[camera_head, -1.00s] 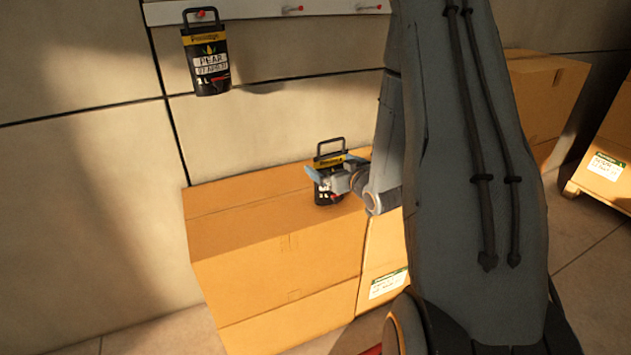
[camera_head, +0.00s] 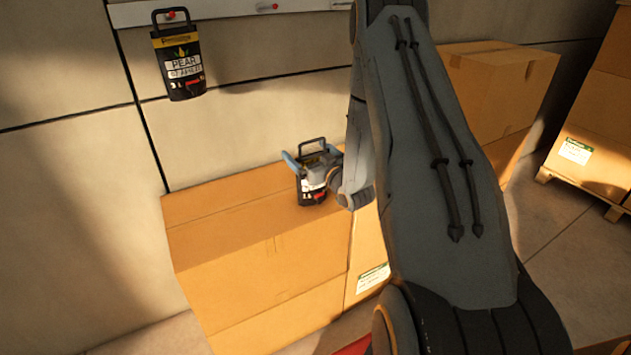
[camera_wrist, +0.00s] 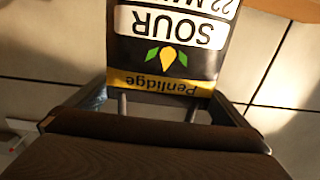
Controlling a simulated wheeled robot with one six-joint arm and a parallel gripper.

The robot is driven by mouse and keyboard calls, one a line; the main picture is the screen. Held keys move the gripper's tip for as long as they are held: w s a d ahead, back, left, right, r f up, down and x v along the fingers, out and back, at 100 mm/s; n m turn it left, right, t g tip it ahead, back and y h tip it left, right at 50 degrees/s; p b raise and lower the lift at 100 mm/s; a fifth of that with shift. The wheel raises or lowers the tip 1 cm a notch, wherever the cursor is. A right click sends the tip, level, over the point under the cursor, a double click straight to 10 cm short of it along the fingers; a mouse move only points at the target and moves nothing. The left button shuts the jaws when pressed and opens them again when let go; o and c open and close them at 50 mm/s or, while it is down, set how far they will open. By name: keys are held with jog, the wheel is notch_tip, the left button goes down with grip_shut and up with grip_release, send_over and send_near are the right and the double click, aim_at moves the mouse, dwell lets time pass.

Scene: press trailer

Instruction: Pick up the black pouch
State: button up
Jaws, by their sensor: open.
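A black pouch (camera_head: 311,197) with a yellow band and a loop handle stands upright on a large cardboard box (camera_head: 235,215). My gripper (camera_head: 308,165) is at its upper part, below the handle, with its blue fingers spread and partly hiding the pouch. In the wrist view the pouch (camera_wrist: 168,45) appears upside down, close in front, with "SOUR" and "Penlidge" on its face. The jaws are open, one to each side of it; I cannot tell whether they touch it. A second black pouch (camera_head: 178,65), marked "PEAR", hangs on the wall.
A pale rail (camera_head: 225,12) with red-tipped pegs runs along the wall above. More cardboard boxes stand at the back right (camera_head: 497,85) and on a pallet (camera_head: 578,192) at the far right. The left part of the box top is clear.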

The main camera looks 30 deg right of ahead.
jog(key=shift+w, duration=0.35)
jog(key=shift+c, duration=0.4)
jog(key=c, duration=1.8)
jog(key=shift+r, duration=0.1)
jog(key=shift+c, duration=0.2)
